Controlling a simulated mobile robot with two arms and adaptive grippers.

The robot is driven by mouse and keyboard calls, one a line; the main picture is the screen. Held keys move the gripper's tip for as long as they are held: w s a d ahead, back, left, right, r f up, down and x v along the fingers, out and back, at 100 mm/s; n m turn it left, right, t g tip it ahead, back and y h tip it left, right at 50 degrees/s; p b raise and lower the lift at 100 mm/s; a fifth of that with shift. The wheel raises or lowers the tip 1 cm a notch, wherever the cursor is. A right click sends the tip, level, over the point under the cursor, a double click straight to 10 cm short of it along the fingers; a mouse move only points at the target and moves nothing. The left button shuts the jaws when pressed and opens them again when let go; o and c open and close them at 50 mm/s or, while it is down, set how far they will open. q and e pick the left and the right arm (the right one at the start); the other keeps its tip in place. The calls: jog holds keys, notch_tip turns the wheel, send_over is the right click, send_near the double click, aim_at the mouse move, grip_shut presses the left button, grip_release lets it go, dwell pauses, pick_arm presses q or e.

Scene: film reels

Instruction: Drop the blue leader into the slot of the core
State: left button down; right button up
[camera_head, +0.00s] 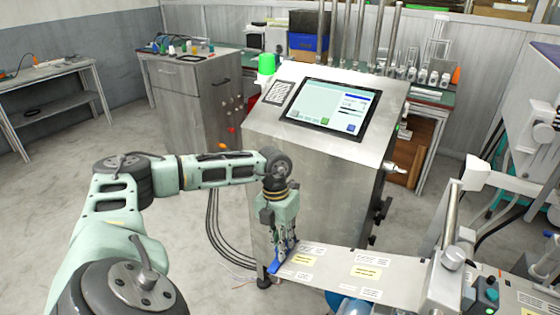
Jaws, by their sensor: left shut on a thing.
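The blue leader (282,261) is a short blue strip at the left end of a pale, flat web (385,262) with white and yellow labels. My left gripper (284,247) points down and is shut on the blue leader. The leader is tilted and partly covered by the fingers. I cannot make out the core or its slot; a blue rounded thing (352,306) shows only partly under the web at the bottom edge. My right gripper is not in view.
A steel cabinet with a touchscreen (331,106) stands just behind my left gripper. A machine with a metal post and knob (453,257) stands at the right, over the web. A green button (491,294) is at the lower right. Open floor (215,285) lies left of the web.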

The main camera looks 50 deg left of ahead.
pick_arm(q)
jog(key=w+d+f, duration=0.3)
jog(key=d, duration=0.7)
jog(key=shift+d+f+b, duration=0.3)
jog(key=shift+f, duration=0.05)
dwell(1.3)
jog(key=shift+d, duration=0.1)
jog(key=w+d+f+b, duration=0.1)
jog(key=w+d+f, duration=0.1)
jog(key=d, duration=0.7)
jog(key=shift+w+f+b, duration=0.4)
jog(key=shift+f, duration=0.2)
dwell(1.2)
dwell(1.0)
